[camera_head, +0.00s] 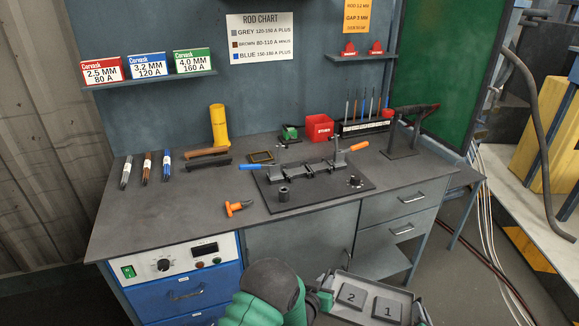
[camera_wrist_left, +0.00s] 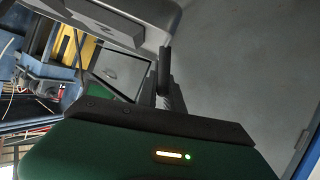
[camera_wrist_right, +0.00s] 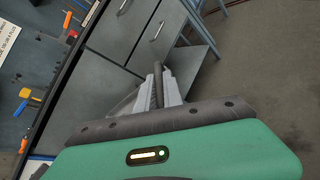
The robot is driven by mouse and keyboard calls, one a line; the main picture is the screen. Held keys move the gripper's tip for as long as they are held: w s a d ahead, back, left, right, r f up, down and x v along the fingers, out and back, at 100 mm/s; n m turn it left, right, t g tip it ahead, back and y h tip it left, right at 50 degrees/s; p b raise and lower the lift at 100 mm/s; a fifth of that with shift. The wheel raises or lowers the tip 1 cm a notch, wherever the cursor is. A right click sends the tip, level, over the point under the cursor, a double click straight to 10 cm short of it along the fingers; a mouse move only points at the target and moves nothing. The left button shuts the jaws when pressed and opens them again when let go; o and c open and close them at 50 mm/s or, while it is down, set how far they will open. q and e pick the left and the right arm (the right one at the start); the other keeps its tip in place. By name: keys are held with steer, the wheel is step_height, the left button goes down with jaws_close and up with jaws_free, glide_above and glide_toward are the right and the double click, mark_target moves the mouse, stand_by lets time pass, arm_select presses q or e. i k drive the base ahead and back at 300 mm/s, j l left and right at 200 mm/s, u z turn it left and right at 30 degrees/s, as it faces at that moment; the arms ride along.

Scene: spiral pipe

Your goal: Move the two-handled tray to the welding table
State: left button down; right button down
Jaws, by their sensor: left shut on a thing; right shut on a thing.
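The grey two-handled tray (camera_head: 374,283) is at the bottom right of the head view, held in front of the welding table (camera_head: 150,225). Two square plates marked 2 (camera_head: 352,296) and 1 (camera_head: 387,309) lie in it. My left gripper (camera_head: 325,299) is at the tray's left end; the left wrist view shows its fingers shut on a dark handle (camera_wrist_left: 163,70) beside the tray wall (camera_wrist_left: 145,35). My right gripper (camera_wrist_right: 160,85) is shut on the other dark handle (camera_wrist_right: 158,72) in the right wrist view. The tray's near edge is cut off in the head view.
The front left of the tabletop is clear. Drawers (camera_head: 400,215) face me below.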

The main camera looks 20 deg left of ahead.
mark_target(172, 206)
steer(key=u, duration=1.2)
